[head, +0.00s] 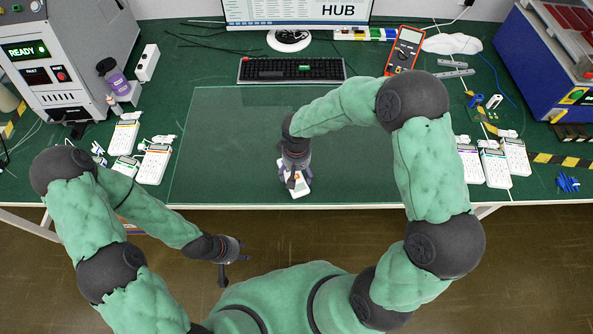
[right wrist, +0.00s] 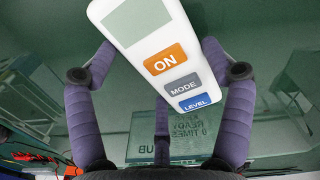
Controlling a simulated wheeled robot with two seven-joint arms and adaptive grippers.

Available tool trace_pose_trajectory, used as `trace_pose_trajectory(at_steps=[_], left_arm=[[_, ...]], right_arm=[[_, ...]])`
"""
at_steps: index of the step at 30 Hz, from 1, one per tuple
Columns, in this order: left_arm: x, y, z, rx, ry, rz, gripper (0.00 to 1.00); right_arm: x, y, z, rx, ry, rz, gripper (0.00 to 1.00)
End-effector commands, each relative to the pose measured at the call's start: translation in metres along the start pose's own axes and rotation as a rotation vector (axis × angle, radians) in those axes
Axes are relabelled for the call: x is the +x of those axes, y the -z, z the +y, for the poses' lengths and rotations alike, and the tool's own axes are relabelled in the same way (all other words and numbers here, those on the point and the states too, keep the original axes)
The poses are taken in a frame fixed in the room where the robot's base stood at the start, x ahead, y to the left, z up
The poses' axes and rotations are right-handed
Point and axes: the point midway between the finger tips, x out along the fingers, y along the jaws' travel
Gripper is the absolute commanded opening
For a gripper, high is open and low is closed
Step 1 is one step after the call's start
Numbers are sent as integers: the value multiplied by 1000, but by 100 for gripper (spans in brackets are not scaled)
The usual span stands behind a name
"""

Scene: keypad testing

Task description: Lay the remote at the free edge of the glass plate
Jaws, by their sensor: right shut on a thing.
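The glass plate (head: 225,150) lies flat on the green bench top, its front edge along the bench's front edge. My right gripper (head: 294,180) is over the front middle of the plate, pointing down and shut on the white remote (head: 300,190). In the right wrist view the remote (right wrist: 150,45) shows a grey screen and orange ON, grey MODE and blue LEVEL buttons, with purple fingers around it. Whether the remote touches the glass I cannot tell. My left gripper (head: 240,264) is open and empty, low in front of the bench, clear of the plate.
A black keyboard (head: 290,70) and a monitor (head: 297,12) stand behind the plate. White handsets lie left (head: 153,163) and right (head: 495,168) of it. An orange meter (head: 404,50) lies at the back right. The plate's left part is bare.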

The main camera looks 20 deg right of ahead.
Motion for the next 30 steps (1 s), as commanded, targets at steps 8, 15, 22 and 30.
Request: trace_pose_trajectory(at_steps=[8, 15, 22, 30], left_arm=[[1, 0, 0, 0, 0, 0, 40], [1, 0, 0, 0, 0, 0, 40], [1, 0, 0, 0, 0, 0, 40], [1, 0, 0, 0, 0, 0, 40]], right_arm=[[2, 0, 0, 0, 0, 0, 100], [2, 0, 0, 0, 0, 0, 100], [-13, 1, 0, 1, -1, 4, 100], [-66, 2, 0, 1, 1, 6, 100]])
